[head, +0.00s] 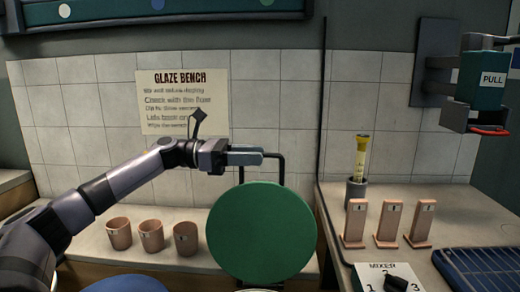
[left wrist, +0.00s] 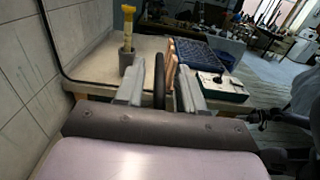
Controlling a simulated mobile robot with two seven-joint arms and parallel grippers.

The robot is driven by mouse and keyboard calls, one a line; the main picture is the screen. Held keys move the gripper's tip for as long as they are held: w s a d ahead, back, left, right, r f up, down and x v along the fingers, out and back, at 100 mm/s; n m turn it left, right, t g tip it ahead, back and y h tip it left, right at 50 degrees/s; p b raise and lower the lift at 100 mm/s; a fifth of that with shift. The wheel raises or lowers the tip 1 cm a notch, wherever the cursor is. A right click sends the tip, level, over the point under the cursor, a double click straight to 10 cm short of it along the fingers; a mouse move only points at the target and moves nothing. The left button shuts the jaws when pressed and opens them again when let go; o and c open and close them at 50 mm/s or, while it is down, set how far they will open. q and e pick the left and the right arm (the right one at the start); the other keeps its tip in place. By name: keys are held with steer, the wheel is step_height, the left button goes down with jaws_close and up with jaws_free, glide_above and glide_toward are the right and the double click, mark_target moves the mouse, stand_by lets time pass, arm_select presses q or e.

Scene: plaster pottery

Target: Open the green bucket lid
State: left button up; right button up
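The round green lid (head: 262,232) stands raised in the head view, its broad face turned to me. A pale rim (head: 262,290) shows just under it at the bottom edge; the rest of the bucket is out of view. A black bar handle (head: 281,165) rises at the lid's top edge. My left gripper (head: 250,157) is at this handle. In the left wrist view the black bar (left wrist: 160,80) stands between the two grey fingers, with a visible gap on each side, so the gripper is open around it. My right gripper is not clearly seen.
Several pink clay pieces stand on the benches: cups (head: 152,236) at left, upright blocks (head: 388,223) at right. A yellow-topped tube (head: 360,158), a mixer card (head: 388,277) and a blue rack (head: 485,268) are at right. A teal PULL box (head: 483,84) hangs at upper right.

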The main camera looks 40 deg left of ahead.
arm_select(q)
steer(key=shift+x, duration=0.8)
steer(key=shift+w+d, duration=0.2)
steer(key=shift+d, duration=0.05)
arm_select(e)
steer(key=shift+r, duration=0.2)
steer(key=shift+f, duration=0.1)
